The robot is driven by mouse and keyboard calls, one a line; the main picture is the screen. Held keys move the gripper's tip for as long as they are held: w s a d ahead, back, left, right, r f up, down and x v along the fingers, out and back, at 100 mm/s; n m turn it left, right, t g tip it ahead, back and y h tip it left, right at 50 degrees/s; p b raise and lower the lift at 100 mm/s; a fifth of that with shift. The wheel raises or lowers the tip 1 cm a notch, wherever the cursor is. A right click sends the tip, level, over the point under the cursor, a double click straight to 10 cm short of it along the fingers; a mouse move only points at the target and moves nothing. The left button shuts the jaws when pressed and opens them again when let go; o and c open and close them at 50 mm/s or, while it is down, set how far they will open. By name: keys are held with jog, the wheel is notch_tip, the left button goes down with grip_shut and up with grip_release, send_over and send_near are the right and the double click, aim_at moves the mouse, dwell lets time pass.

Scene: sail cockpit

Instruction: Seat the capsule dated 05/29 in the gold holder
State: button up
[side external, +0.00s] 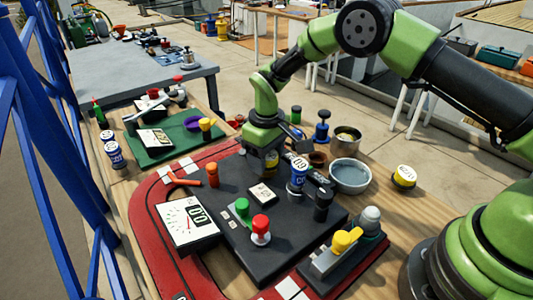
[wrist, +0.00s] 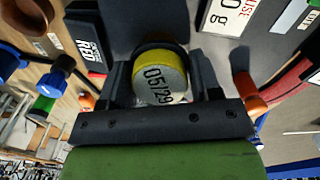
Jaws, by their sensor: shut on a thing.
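The capsule dated 05/29 (wrist: 160,80) has a pale grey top with black print and a yellow rim. In the wrist view it sits between the two fingers of my gripper (wrist: 157,88), which is shut on it, its printed top facing the camera. In the side view my gripper (side external: 267,158) points down low over the back of the dark console (side external: 230,192), with a bit of yellow between its fingers. A dark ring shows behind the capsule in the wrist view. I cannot make out a gold holder; whether the capsule touches anything below is hidden.
A blue capsule with a white top (side external: 298,172) stands right of my gripper. An orange knob (side external: 212,175) stands left. A dial box (side external: 187,223) sits at the front left.

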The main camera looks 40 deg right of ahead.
jog(key=o, duration=0.6)
jog(key=shift+o, duration=0.2)
jog(key=shift+r, duration=5.5)
jog(key=s+d+r+m+t+y, duration=0.1)
jog(key=s+d+r+m+t, duration=0.1)
jog(key=s+r, duration=0.45)
jog(key=s+d+r+m+t, duration=0.15)
jog(key=s+r, duration=0.25)
jog(key=r, duration=0.5)
jog(key=s+m+t+y, duration=0.1)
jog(key=s+m+t, duration=0.2)
jog(key=s, duration=1.2)
jog(key=shift+s+d+t, duration=0.25)
jog(key=shift+d+t, duration=0.1)
jog(key=shift+d, duration=0.1)
